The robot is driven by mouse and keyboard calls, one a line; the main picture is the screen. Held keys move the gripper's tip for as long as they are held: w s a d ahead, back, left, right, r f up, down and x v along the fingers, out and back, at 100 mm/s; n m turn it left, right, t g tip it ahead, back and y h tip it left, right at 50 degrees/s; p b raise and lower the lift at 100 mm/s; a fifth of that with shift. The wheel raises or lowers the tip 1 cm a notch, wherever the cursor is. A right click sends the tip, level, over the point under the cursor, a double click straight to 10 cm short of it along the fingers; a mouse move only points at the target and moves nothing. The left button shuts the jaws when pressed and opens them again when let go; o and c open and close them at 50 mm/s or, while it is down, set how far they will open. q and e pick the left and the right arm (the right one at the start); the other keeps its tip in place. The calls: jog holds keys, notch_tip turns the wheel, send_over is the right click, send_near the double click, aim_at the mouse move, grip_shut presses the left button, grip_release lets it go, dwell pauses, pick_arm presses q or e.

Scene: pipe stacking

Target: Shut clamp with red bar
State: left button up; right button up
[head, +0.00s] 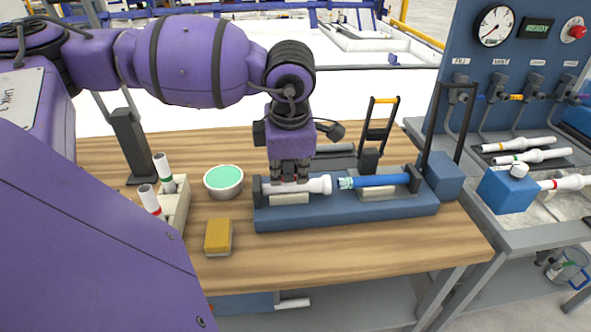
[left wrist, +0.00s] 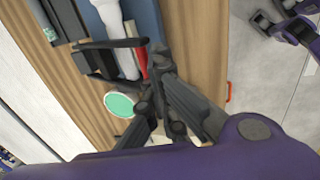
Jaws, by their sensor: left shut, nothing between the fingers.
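In the left wrist view, a red bar (left wrist: 140,63) links two black clamp arms. These arms appear folded down across the white pipe (left wrist: 128,62) in the blue fixture (left wrist: 150,22). In the head view, my left gripper (head: 290,181) is over the left end of the white pipe (head: 319,184) and hides the clamp there. It is shut and empty; its fingertips (left wrist: 157,52) appear beside the red bar's end. Whether they touch it is unclear. A purple-and-black part of mine (left wrist: 290,22), perhaps the right gripper, shows at the wrist view's top right.
The blue fixture (head: 345,212) also holds a blue pipe (head: 380,181). An upright orange-barred clamp (head: 385,100) and a tall black frame (head: 455,86) stand at its back and right. A green-topped bowl (head: 223,181), yellow sponge (head: 218,235) and pipe rack (head: 176,205) are left.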

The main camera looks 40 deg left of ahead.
pick_arm(q)
jog(key=shift+o, duration=1.4)
jog(key=shift+r, duration=0.3)
jog(key=shift+o, duration=1.3)
jog(key=shift+w+a+f, duration=0.15)
jog(key=shift+w+a, duration=0.05)
jog(key=shift+a, duration=0.1)
jog(key=shift+w+a+f, duration=0.2)
jog(key=shift+w+a, duration=0.05)
jog(key=shift+w, duration=0.05)
jog(key=v, duration=1.2)
jog(key=shift+s+d+r, duration=0.1)
jog(key=shift+s, duration=0.05)
jog(key=shift+c, duration=0.3)
